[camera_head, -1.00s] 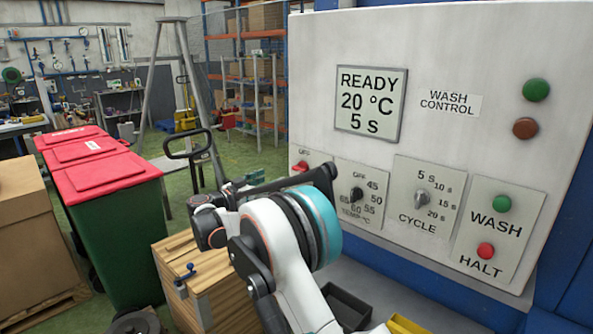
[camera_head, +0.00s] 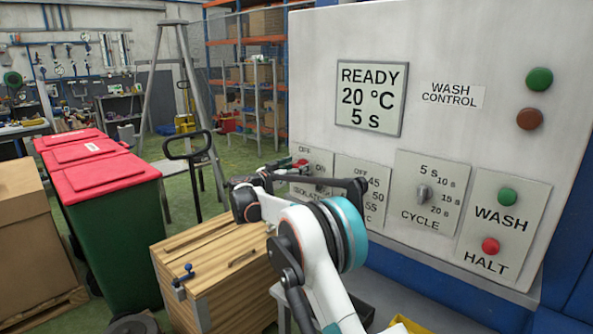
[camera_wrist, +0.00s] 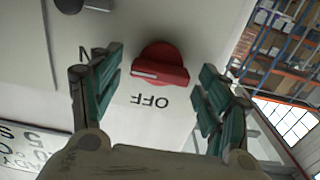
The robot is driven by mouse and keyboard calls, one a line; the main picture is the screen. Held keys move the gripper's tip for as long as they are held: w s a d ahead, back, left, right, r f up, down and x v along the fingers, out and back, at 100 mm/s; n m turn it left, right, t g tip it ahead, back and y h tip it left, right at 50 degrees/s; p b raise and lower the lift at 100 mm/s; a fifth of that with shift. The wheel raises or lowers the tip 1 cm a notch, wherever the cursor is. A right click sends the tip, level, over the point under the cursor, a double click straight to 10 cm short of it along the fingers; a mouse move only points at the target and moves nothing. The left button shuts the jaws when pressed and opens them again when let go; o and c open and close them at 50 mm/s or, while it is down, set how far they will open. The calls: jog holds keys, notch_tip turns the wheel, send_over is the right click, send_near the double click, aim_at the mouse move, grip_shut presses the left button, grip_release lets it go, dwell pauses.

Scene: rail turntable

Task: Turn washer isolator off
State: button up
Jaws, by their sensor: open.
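The washer isolator is a red rotary knob (camera_wrist: 162,66) on a pale panel. In the wrist view its white pointer line faces left, toward the partly hidden ON label, and the upside-down OFF label is below it. My gripper (camera_wrist: 160,90) is open, with one teal-padded finger on each side of the knob and visible gaps to it. In the head view the knob (camera_head: 301,163) is small at the panel's lower left, with my gripper (camera_head: 272,170) beside it. My arm hides part of the isolator plate.
The control box (camera_head: 450,50) reads READY, 20 °C, 5 S. A temperature dial, partly hidden by my arm, a cycle dial (camera_head: 423,194), and WASH (camera_head: 508,196) and HALT (camera_head: 490,245) buttons lie to the right. A wooden crate (camera_head: 220,260) and red-lidded bins (camera_head: 105,180) stand left.

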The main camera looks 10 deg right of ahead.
jog(key=c, duration=1.1)
jog(key=shift+o, duration=0.2)
jog(key=shift+r+n, duration=0.1)
jog(key=shift+n, duration=0.2)
jog(key=n+p, duration=0.2)
jog(key=n, duration=0.1)
jog(key=shift+w+n, duration=0.1)
jog(key=shift+n, duration=0.2)
jog(key=n+p, duration=0.1)
jog(key=n, duration=0.3)
jog(key=shift+a+p, duration=0.1)
jog(key=shift+p, duration=0.3)
jog(key=n+p, duration=0.1)
jog(key=n, duration=0.4)
jog(key=shift+w, duration=0.1)
jog(key=n, duration=0.4)
jog(key=shift+a+f+n+p, duration=0.1)
jog(key=shift+f+n+p, duration=0.2)
